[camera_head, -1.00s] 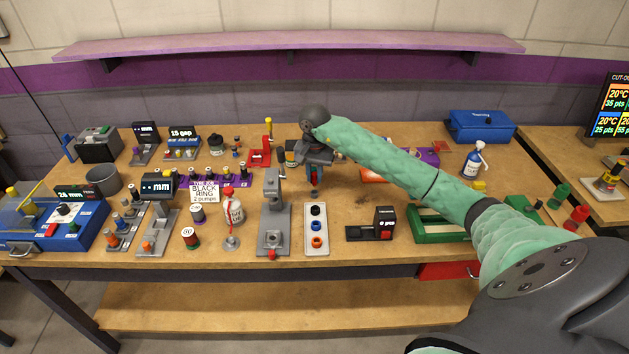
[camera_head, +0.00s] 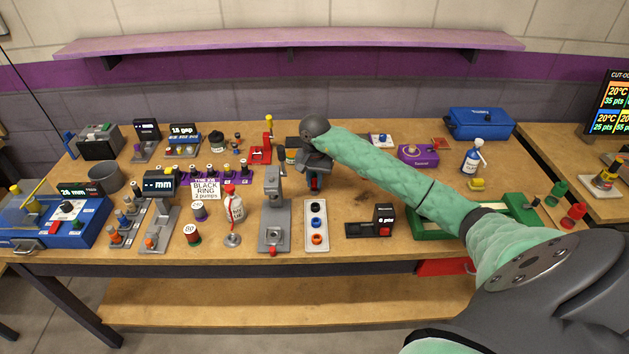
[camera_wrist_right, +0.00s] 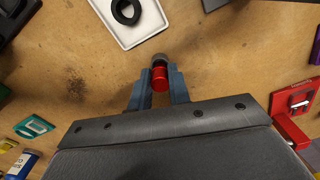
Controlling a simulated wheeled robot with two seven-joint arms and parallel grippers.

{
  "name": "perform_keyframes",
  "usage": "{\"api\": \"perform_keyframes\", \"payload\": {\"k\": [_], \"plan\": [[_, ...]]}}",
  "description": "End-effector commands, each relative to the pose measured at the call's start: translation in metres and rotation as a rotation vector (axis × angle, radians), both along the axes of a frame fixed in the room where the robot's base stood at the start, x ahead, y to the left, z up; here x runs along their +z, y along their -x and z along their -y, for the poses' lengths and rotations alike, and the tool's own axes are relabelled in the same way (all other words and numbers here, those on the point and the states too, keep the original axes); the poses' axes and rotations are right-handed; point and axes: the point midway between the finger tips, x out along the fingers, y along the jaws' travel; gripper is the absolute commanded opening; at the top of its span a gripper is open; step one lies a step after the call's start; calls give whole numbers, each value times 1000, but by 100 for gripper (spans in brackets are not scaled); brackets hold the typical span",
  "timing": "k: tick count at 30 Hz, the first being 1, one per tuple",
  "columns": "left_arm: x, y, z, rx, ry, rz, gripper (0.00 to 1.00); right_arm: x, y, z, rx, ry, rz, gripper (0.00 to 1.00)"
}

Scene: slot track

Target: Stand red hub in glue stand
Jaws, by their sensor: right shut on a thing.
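The red hub (camera_wrist_right: 160,79) is a small red cylinder with a grey end, between the two blue fingers of my right gripper (camera_wrist_right: 159,88) in the right wrist view. The gripper is shut on it. In the head view my right gripper (camera_head: 314,183) is over the middle of the bench, behind the white tray, with a bit of red between its fingers. A small round grey stand (camera_head: 232,240) is in front of the white, red-topped bottle (camera_head: 234,208), left of the grey press. It looks like the glue stand, but I cannot read a label. My left gripper is out of view.
The grey press (camera_head: 275,225) stands tall left of the white tray (camera_head: 316,226), which holds several rings. A black device (camera_head: 372,225) is right of the tray. A red device (camera_head: 263,150) stands behind the press. Bare wood lies around my right gripper.

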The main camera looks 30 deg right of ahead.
Motion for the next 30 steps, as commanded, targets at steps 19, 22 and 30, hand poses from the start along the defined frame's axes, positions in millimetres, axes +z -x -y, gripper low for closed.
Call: {"api": "perform_keyframes", "payload": {"k": [19,22,30], "plan": [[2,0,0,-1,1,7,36,3,0,0,0,-1,-1,40],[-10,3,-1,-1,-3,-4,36,6,0,0,1,1,1,40],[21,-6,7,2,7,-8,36,26,0,1,0,1,1,40]]}}
